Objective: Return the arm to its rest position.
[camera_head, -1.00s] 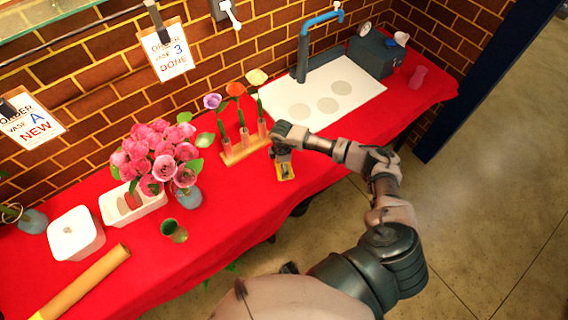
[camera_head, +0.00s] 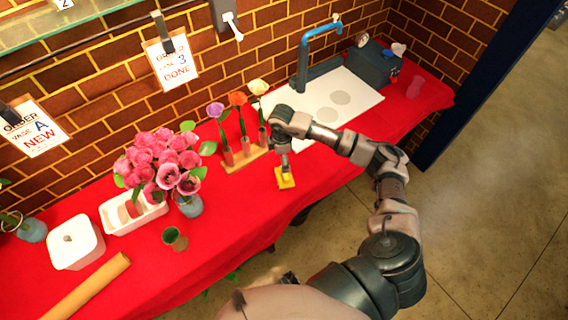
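My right arm comes in from the lower right and reaches over the red table. My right gripper (camera_head: 284,164) points down just above or at a small yellow square item (camera_head: 286,182) near the table's front edge. The fingers are small and seen from above, so whether they are open or touch the item cannot be told. My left gripper is not seen.
A wooden stand with three flowers (camera_head: 244,158) is close behind the gripper. A white board (camera_head: 358,92) and blue tap (camera_head: 303,62) lie beyond. A pink bouquet in a vase (camera_head: 190,206), green cup (camera_head: 174,239) and white containers (camera_head: 76,243) stand left.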

